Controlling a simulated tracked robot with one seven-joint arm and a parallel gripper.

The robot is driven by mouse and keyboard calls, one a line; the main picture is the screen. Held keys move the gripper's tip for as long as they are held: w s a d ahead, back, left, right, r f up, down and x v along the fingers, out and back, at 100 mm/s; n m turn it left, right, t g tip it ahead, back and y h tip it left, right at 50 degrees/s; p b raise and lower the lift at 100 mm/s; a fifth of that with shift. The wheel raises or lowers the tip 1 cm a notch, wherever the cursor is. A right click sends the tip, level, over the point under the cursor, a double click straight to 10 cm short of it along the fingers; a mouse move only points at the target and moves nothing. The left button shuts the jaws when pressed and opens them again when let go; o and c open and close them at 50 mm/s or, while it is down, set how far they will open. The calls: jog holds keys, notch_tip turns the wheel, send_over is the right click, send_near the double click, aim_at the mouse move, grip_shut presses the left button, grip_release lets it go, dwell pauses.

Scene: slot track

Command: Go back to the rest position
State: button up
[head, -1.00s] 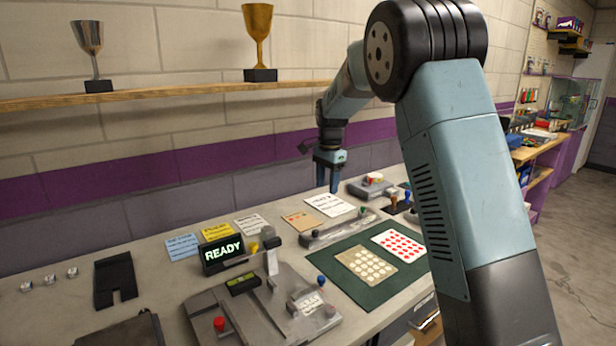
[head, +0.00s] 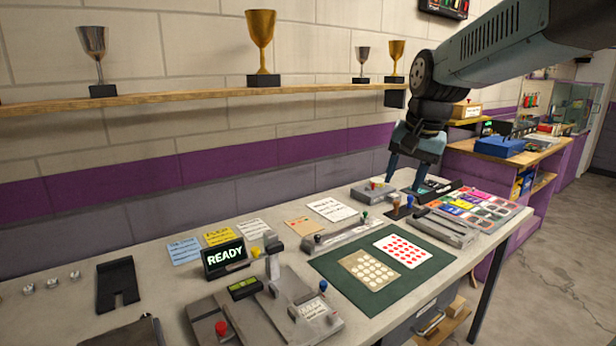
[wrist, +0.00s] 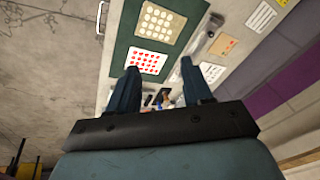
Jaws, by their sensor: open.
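My gripper (head: 402,182) hangs above the back right part of the workbench (head: 145,238) in the head view. Its two fingers are apart with nothing between them. In the wrist view my gripper (wrist: 158,78) also shows open and empty.
A READY display (head: 225,256) and a grey device with a red knob (head: 221,328) stand at the bench's left. Colourful cards (head: 470,208) lie at the right end. A wooden shelf (head: 190,96) with trophies runs along the wall. The floor (head: 560,250) at right is clear.

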jog(key=s+d+f+n+t, duration=0.1)
jog(key=s+d+f+n, duration=0.1)
jog(key=s, duration=0.7)
jog(key=s+d+f+n+t+h, duration=0.1)
jog(key=s+n, duration=0.1)
jog(key=s, duration=0.7)
jog(key=shift+d+f, duration=0.35)
